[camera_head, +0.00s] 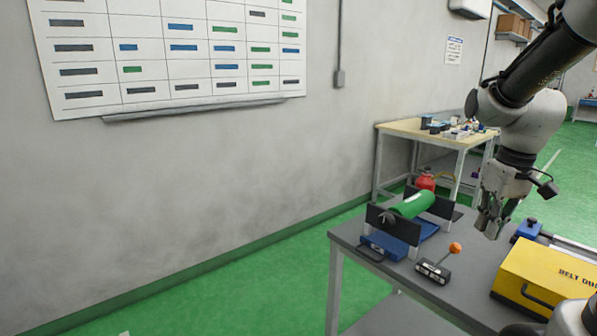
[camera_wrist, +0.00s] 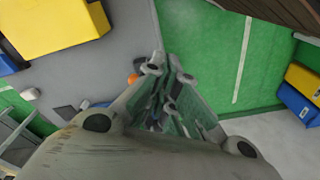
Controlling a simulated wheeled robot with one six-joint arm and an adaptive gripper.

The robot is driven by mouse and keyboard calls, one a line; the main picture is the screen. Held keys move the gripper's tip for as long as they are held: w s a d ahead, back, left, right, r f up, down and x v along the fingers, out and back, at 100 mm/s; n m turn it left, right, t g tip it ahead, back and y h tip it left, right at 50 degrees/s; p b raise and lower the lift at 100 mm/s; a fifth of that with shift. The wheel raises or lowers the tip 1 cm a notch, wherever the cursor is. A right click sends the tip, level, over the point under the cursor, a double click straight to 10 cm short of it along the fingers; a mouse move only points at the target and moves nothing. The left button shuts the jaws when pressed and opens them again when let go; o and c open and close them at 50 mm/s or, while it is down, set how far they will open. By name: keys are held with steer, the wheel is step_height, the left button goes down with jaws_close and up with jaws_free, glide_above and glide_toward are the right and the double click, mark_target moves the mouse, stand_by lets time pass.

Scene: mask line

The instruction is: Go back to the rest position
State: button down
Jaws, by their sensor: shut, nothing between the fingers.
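My gripper (camera_head: 491,222) hangs from my arm, pointing down, above the grey table (camera_head: 350,236) in the head view. Its fingers are shut with nothing between them. In the wrist view the closed fingertips (camera_wrist: 168,68) point toward the table edge and the green floor. The gripper is apart from everything on the table.
A green cylinder (camera_head: 413,204) lies on a blue holder with dark end plates (camera_head: 392,222). A lever with an orange knob (camera_head: 455,248) and a yellow belt-guard box (camera_head: 550,275) are also on the table. A cluttered bench (camera_head: 400,128) stands behind by the wall.

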steer(key=s+a+r+m+t, duration=0.1)
steer(key=s+a+r, duration=0.1)
steer(key=s, duration=0.3)
steer(key=s+a+r+t, duration=0.2)
steer(key=s+r, duration=0.2)
steer(key=s, duration=0.2)
steer(key=shift+s+m+t+h, duration=0.3)
steer(key=shift+m, duration=0.1)
steer(key=shift+r, duration=0.1)
